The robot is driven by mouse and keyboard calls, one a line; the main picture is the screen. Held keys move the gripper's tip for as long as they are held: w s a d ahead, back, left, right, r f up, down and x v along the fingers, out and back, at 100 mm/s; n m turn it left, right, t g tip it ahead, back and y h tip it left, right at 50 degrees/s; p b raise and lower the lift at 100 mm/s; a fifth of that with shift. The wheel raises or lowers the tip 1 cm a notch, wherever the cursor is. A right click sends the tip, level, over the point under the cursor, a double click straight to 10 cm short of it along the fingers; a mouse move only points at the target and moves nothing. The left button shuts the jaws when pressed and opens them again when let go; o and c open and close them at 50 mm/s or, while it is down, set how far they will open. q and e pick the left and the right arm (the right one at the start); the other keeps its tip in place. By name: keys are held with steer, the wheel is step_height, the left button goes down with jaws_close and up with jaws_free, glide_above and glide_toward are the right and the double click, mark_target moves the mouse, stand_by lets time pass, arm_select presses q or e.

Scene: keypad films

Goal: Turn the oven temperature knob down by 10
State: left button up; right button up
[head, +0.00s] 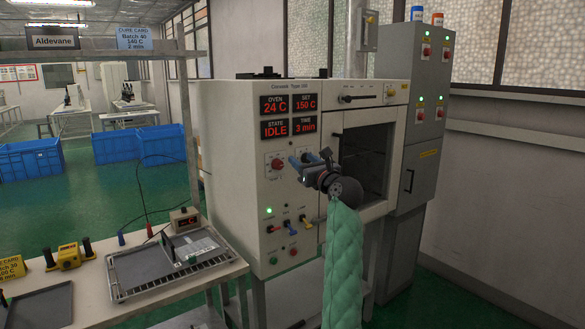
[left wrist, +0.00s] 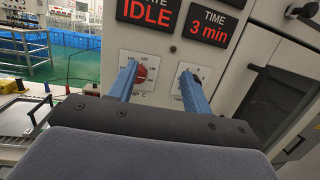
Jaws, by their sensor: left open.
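The oven console (head: 235,130) stands in the middle of the head view. Its displays read oven 24 C, set 150 C (head: 306,103), state idle and time 3 min. The red temperature knob (head: 277,164) is on a white dial plate on the console front; it also shows in the left wrist view (left wrist: 141,72), just right of one blue finger. My left gripper (head: 301,162) is open and empty in front of the panel, right of the temperature knob in the head view. Its other finger partly covers the timer dial (left wrist: 182,72). I cannot tell whether a finger touches the panel.
Small coloured switches (head: 287,223) and buttons sit lower on the console. The oven door (head: 365,160) is to the right, beside a grey cabinet (head: 425,130). A bench (head: 200,285) with a tray stands at left.

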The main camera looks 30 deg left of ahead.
mark_target(280, 166)
arm_select(q)
steer(key=a+f+n+g, duration=0.1)
steer(key=a, duration=0.1)
steer(key=a+f+n+p, duration=0.1)
steer(key=a, duration=0.2)
steer(key=w+a+f+n+g+h+p, duration=0.1)
steer(key=a, duration=0.1)
steer(key=shift+a+f+g, duration=0.25)
steer(key=shift+a+g, duration=0.05)
steer(key=shift+a, duration=0.05)
steer(key=shift+w+a, duration=0.1)
steer(key=shift+a, duration=0.25)
steer(key=shift+f, duration=0.1)
arm_select(e)
steer(key=shift+g+h, duration=0.4)
steer(key=d+r, duration=0.1)
steer(key=s+d+r, duration=0.1)
steer(key=d+r, duration=0.1)
steer(key=shift+s+d+r, duration=0.25)
steer(key=shift+r, duration=0.15)
arm_select(q)
steer(key=shift+c, duration=0.2)
